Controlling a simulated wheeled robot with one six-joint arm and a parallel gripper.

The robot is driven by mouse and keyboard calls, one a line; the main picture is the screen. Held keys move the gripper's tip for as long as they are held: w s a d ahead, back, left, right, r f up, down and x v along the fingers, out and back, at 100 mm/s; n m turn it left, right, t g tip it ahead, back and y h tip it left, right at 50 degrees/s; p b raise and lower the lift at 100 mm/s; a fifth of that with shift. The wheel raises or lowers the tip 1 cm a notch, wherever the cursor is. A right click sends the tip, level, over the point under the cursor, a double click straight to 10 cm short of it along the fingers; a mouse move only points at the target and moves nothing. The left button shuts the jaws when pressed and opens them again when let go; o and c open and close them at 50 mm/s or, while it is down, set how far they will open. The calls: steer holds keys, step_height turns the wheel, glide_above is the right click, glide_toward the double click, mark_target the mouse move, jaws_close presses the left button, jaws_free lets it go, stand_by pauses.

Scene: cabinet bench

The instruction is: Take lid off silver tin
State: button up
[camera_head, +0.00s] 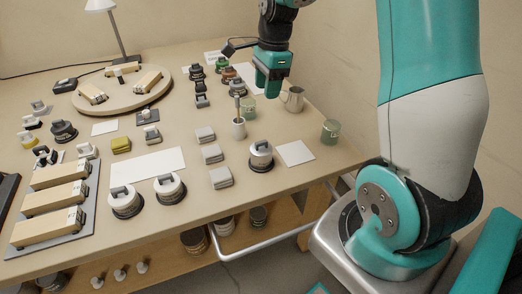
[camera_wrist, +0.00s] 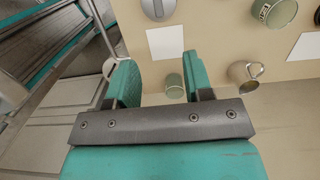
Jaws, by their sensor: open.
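A round silver tin (camera_head: 260,158) with a dark grip on its lid stands near the right front of the bench, beside a white square card (camera_head: 295,153). The lid sits on it. In the wrist view, a grey round top with a raised bar (camera_wrist: 157,8), cut by the upper edge, appears to be this tin beside the card (camera_wrist: 166,43). My gripper (camera_head: 268,88) hangs above the back right of the bench, behind the tin and apart from it. In the wrist view my gripper (camera_wrist: 160,82) is open, with nothing held between its fingers.
A green jar (camera_head: 331,131) stands at the right edge and a metal pitcher (camera_head: 293,99) behind it. A cup with a tool (camera_head: 238,128) and grey blocks (camera_head: 212,153) stand left of the tin. Two pale-lidded tins (camera_head: 169,188) stand further left. A rail (camera_head: 270,242) runs along the front.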

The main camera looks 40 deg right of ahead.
glide_above(261, 141)
steer(key=f, duration=1.1)
steer(key=shift+d+f, duration=0.3)
steer(key=shift+f, duration=0.1)
steer(key=shift+s+a+f, duration=0.1)
steer(key=shift+a+f, duration=0.05)
steer(key=shift+f, duration=1.2)
steer(key=shift+a+f, duration=0.15)
steer(key=shift+f, duration=1.2)
jaws_close()
